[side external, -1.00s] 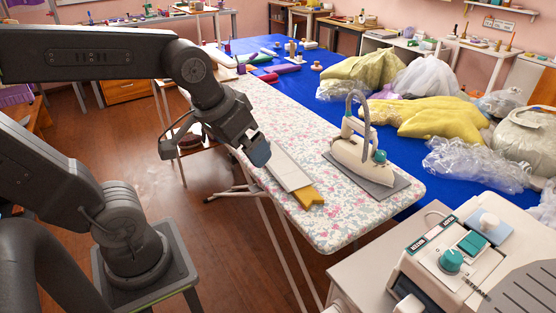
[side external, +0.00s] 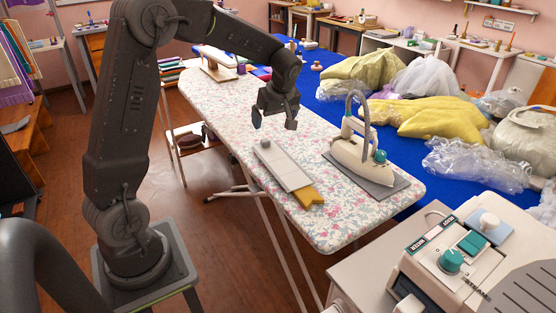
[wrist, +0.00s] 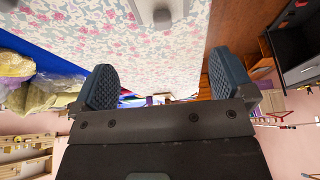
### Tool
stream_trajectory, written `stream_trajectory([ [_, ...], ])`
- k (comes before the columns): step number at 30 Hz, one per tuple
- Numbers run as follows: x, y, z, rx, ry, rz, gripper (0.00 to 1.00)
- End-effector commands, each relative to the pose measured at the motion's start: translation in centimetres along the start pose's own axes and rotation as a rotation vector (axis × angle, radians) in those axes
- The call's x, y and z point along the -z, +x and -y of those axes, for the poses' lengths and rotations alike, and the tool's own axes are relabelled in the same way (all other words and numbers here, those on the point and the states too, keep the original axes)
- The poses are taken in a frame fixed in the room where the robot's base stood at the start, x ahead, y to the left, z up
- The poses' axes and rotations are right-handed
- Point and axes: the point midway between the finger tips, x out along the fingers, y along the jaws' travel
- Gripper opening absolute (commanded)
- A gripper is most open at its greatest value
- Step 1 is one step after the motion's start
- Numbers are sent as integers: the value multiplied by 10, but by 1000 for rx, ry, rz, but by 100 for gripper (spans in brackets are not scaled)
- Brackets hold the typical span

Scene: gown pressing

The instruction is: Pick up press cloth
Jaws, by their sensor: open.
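A cream iron (side external: 357,155) stands on a grey pad (side external: 385,188) to the right of the strip. The blue table (side external: 320,102) behind holds yellow fabric (side external: 425,117) and clear plastic bags. A control machine (side external: 465,255) stands front right. The far board is mostly clear.

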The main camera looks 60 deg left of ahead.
Motion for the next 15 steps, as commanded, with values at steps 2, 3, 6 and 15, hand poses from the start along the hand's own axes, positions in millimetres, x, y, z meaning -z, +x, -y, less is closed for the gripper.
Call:
stream_trajectory([
  [2,0,18,1,6,0,3,100],
  [3,0,26,1,5,0,2,100],
  [6,0,41,1,3,1,1,100],
  [15,-1,65,2,2,2,2,100],
])
